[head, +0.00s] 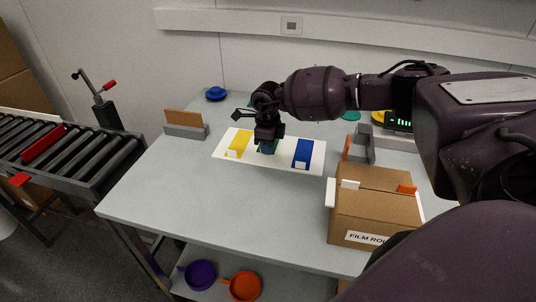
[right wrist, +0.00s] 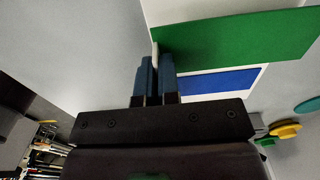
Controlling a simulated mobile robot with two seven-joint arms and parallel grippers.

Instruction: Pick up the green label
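The green label (right wrist: 235,38) shows large in the right wrist view, raised at an angle in front of the white sheet (right wrist: 215,83). In the head view only a sliver of it shows beside my fingers. My right gripper (head: 267,149) is over the middle of the sheet (head: 225,155). Its blue fingers (right wrist: 156,62) are close together, shut on the label's pale end. A yellow label (head: 240,143) lies left of the gripper and a blue label (head: 302,152) right of it. My left gripper is not in view.
A cardboard box (head: 372,207) stands at the table's front right. A grey holder with a brown panel (head: 185,122) stands at the left, a blue knob-like item (head: 215,93) behind it. The front left of the table (head: 210,200) is clear. A roller conveyor (head: 75,160) is at the left.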

